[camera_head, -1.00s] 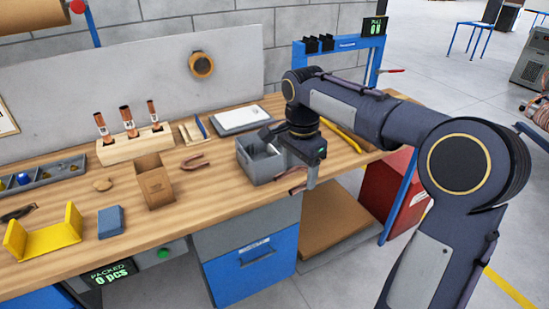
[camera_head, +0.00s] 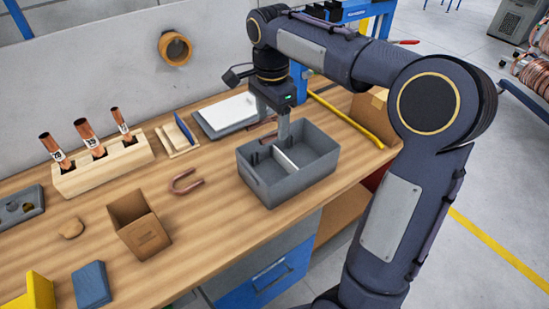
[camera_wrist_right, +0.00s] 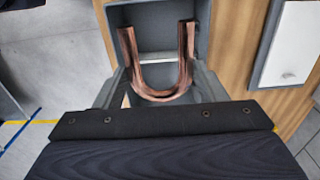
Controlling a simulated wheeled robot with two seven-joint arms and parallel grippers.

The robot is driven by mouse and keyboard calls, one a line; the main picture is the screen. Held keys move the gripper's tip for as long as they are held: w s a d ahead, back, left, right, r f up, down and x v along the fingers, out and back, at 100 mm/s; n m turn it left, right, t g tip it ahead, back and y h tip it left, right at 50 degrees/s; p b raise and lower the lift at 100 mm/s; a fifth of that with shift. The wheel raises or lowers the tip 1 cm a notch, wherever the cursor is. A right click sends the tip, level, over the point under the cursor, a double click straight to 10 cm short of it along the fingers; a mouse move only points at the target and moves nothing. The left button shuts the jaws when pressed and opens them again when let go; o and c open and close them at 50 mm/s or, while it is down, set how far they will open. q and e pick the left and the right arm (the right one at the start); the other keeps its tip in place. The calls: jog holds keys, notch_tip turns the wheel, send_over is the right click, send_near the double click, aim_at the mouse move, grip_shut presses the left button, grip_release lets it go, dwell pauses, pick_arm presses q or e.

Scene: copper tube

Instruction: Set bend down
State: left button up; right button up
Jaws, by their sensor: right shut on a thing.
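My right gripper (camera_head: 279,138) points down over the far part of a grey bin (camera_head: 272,197) with a pale divider. It is shut on a copper bend. In the right wrist view the U-shaped copper bend (camera_wrist_right: 160,96) sits between the fingers, its two legs pointing away over the bin's inside. In the head view the held bend is mostly hidden. I cannot tell whether it touches the bin's floor. A second copper bend (camera_head: 186,183) lies on the wooden table left of the bin. My left gripper is not in view.
An open cardboard box (camera_head: 139,228) stands left of the bin. A wooden block (camera_head: 101,168) holds upright copper tubes. A grey tray with a white sheet (camera_head: 229,113) lies behind the bin, and a yellow bar (camera_head: 345,120) lies at its right.

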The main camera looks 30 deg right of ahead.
aim_at(272, 179)
notch_tip(272, 179, down, 18)
jog(key=shift+r, duration=0.1)
dwell(0.4)
jog(key=shift+f+b, duration=0.2)
jog(key=shift+b, duration=0.1)
jog(key=o, duration=0.7)
